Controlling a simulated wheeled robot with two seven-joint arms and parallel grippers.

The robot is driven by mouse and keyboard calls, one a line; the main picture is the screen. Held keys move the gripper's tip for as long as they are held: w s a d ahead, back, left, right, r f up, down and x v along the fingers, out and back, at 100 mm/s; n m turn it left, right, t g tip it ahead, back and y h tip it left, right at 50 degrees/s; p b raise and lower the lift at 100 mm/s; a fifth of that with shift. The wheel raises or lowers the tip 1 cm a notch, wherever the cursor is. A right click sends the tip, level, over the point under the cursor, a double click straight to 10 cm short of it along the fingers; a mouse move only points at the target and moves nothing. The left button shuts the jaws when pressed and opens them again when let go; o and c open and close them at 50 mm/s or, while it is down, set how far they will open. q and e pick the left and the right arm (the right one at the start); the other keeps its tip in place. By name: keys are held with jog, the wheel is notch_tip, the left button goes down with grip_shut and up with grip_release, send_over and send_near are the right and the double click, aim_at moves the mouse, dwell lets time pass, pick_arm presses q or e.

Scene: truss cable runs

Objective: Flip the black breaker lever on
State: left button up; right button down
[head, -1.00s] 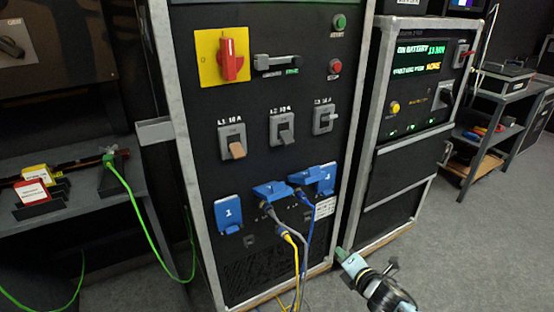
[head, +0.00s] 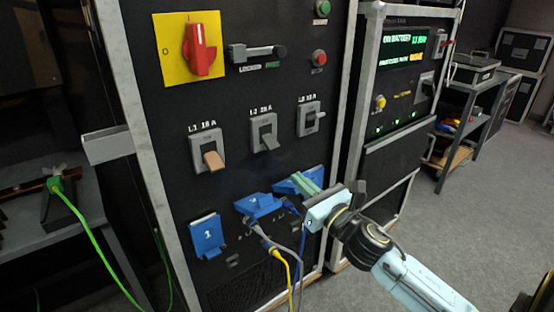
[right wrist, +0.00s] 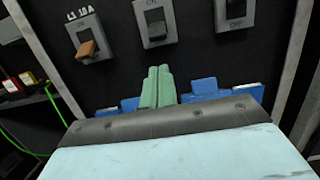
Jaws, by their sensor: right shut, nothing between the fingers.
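Three grey breakers sit in a row on the black panel. The middle breaker, L2, has a dark grey lever (head: 268,140) that points down. It also shows at the top of the right wrist view (right wrist: 156,31). The left breaker has a tan lever (head: 213,160) pointing down. The right breaker has a grey lever (head: 313,117); its exact position is hard to tell. My right gripper (head: 308,183) is shut and empty, its green fingers in front of the blue covers, below the breakers and touching no lever. My left gripper is out of view.
Blue socket covers (head: 207,236) and plugged cables (head: 278,254) lie low on the panel. Above are a red rotary switch (head: 201,50), a black-knobbed handle (head: 262,52) and green and red buttons. A metal bracket (head: 107,146) juts out at left.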

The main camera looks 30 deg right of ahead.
aim_at(270, 143)
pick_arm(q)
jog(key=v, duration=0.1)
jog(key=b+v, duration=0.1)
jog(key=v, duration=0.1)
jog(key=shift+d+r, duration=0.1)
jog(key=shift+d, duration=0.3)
pick_arm(e)
jog(key=x, duration=0.9)
jog(key=shift+w, duration=0.25)
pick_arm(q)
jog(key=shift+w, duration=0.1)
